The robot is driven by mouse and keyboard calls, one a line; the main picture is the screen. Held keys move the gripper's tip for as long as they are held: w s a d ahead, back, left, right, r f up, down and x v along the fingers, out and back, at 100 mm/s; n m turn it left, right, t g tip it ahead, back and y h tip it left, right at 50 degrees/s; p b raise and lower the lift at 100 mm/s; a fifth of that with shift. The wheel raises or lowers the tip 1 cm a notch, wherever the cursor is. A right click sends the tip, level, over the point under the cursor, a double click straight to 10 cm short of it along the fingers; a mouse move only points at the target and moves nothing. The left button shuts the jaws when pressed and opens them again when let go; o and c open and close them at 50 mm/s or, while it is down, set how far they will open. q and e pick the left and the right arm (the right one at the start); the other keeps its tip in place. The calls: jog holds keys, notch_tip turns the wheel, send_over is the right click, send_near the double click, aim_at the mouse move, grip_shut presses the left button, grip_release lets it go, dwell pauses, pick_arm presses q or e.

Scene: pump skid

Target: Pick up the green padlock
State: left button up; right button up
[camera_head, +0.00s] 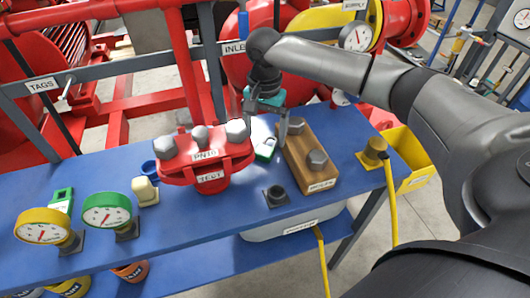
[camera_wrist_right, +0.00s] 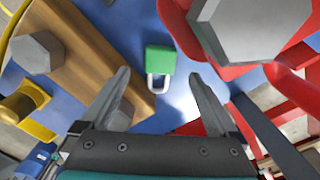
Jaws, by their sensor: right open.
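The green padlock (camera_head: 266,149) lies on the blue bench between the red flange piece and the wooden block. In the right wrist view the padlock (camera_wrist_right: 160,62) has a green body and a silver shackle that points toward my gripper. My right gripper (camera_head: 279,132) is over the bench, just beside the padlock in the head view. In the wrist view its two fingers (camera_wrist_right: 158,85) are spread apart with the padlock beyond and between them, and nothing is held. My left gripper is not in view.
The wooden block (camera_head: 305,163) with grey bolts and the red PN16 flange (camera_head: 205,166) with bolts stand close on either side of the padlock. Gauges (camera_head: 107,214) and a second green item (camera_head: 62,198) sit at the left. A yellow bin (camera_head: 412,165) stands right of the bench.

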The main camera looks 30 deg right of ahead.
aim_at(264, 150)
notch_tip(264, 150, down, 4)
jog(key=shift+s+a+f+b, duration=0.1)
jog(key=shift+s+a+b, duration=0.05)
jog(key=shift+b, duration=0.6)
jog(key=shift+f, duration=0.45)
jog(key=shift+c, duration=0.3)
jog(key=c, duration=0.3)
grip_shut()
